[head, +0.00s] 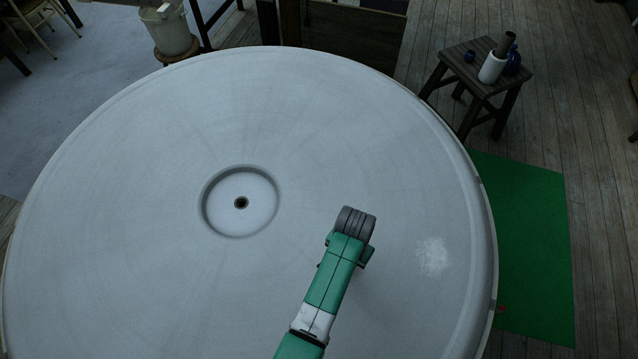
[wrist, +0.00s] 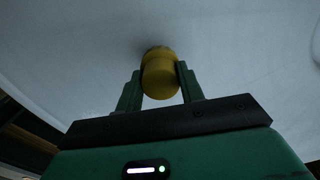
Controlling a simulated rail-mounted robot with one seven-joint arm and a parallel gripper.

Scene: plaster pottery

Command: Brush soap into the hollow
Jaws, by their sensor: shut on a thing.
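A large pale round plaster form (head: 120,200) fills most of the head view. Its round hollow (head: 225,222) is left of centre, with a small dark hole (head: 241,203) in its floor. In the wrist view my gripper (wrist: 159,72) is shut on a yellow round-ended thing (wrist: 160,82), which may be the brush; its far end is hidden. The pale surface lies behind it, and I cannot tell whether they touch. In the head view my arm is right of the hollow, and hides the gripper and the yellow thing. I cannot make out soap in the hollow.
A whitish patch (head: 433,256) marks the form's right side. A dark stool (head: 466,71) at the upper right carries a white cylinder (head: 492,68) and small dark blue things. A pale bucket (head: 168,31) stands behind the form. A green mat (head: 535,250) lies on the right floor.

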